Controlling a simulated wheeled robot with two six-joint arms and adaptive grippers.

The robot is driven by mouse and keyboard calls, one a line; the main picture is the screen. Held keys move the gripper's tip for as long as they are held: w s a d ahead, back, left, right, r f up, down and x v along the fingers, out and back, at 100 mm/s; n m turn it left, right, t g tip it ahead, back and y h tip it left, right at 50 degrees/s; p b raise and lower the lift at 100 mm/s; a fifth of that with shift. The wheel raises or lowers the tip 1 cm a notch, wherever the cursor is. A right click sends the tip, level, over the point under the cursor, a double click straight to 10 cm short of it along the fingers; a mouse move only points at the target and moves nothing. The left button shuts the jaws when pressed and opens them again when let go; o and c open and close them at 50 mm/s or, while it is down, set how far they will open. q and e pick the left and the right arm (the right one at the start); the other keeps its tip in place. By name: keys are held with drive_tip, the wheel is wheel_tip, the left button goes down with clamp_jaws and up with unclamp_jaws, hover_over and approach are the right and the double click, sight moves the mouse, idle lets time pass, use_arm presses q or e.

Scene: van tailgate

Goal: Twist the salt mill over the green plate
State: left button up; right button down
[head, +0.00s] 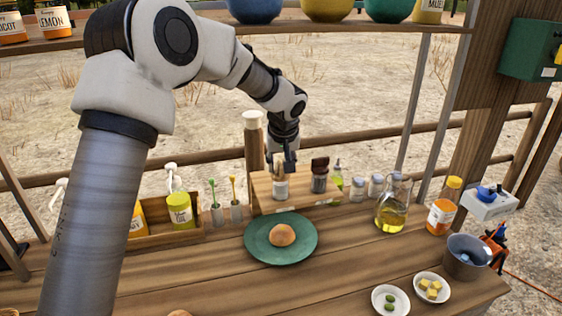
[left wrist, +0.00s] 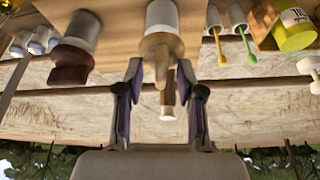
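The salt mill, pale with a light wooden top (head: 280,188), stands upright on a wooden riser behind the green plate. It also shows in the left wrist view (left wrist: 161,20). The green plate (head: 260,250) lies flat on the counter with a round bun (head: 282,235) on it. My left gripper (head: 284,162) is just above the mill. In the left wrist view its two fingers (left wrist: 160,75) are spread, with the mill's wooden tip between them and gaps on both sides. My right gripper is not in view.
A dark-topped mill (head: 319,176) stands close right of the salt mill. The riser (head: 262,192) also borders small jars and an oil jug (head: 393,208). A wooden tray (head: 157,232) with a yellow jar is at left. Two white dishes (head: 378,300) are front right.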

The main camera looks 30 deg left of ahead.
use_arm(q)
drive_tip(key=shift+s, duration=0.1)
clamp_jaws()
idle(0.3)
